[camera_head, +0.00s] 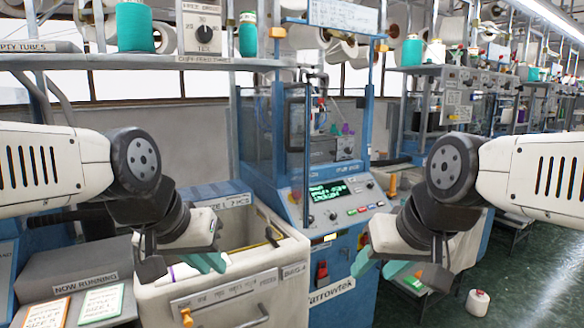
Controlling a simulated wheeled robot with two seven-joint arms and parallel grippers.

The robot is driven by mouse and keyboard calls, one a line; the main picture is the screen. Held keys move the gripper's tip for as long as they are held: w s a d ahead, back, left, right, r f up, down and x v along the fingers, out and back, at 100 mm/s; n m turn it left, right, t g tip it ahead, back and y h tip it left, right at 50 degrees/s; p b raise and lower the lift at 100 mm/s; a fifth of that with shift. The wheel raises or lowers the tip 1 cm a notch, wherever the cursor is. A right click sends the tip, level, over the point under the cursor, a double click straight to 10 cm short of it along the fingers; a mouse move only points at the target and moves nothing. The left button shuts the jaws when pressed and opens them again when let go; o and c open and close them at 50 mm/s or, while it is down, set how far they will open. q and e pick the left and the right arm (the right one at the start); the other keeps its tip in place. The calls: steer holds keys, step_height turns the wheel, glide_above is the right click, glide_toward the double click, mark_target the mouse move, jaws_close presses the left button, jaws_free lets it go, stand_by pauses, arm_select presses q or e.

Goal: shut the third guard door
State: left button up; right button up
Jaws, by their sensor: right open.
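A blue knitting machine (262,180) stands in the middle with clear guard panels around its upper part. A clear panel (262,125) shows at its left side and looks swung outward; I cannot tell which door is the third. Orange pieces sit at the upper frame, one at left (277,32) and one at right (384,47). My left gripper (205,262), with teal fingertips, is over the bin in front of the machine; its jaw gap is unclear. My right gripper (380,266) is open and empty, right of the machine's lower front. Both are below and apart from the panels.
A pale bin (225,299) stands before the machine, with a white and purple item (182,272) at its left. The lit control panel (335,197) faces me. A shelf (140,62) with teal cones spans the upper left. A white cone (477,302) is on the green floor.

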arm_select(q)
steer(key=shift+h, duration=0.4)
steer(key=w+d+r, duration=0.1)
steer(key=w, duration=0.2)
steer(key=w+r, duration=0.1)
steer(key=w, duration=0.2)
steer(key=w+d+r, duration=0.1)
steer(key=w, duration=0.3)
steer(key=shift+d+r, duration=0.15)
steer(key=shift+d, duration=0.2)
jaws_close()
steer(key=w+d+n+h, duration=0.1)
steer(key=w+d+h, duration=0.15)
steer(key=w, duration=1.05)
steer(key=w+d+f, duration=0.5)
steer(key=d+f, duration=0.2)
steer(key=d, duration=0.2)
steer(key=shift+w+g+y, duration=0.15)
steer(key=shift+g+y, duration=0.2)
steer(key=shift+g, duration=0.05)
steer(key=shift+d+f, duration=0.1)
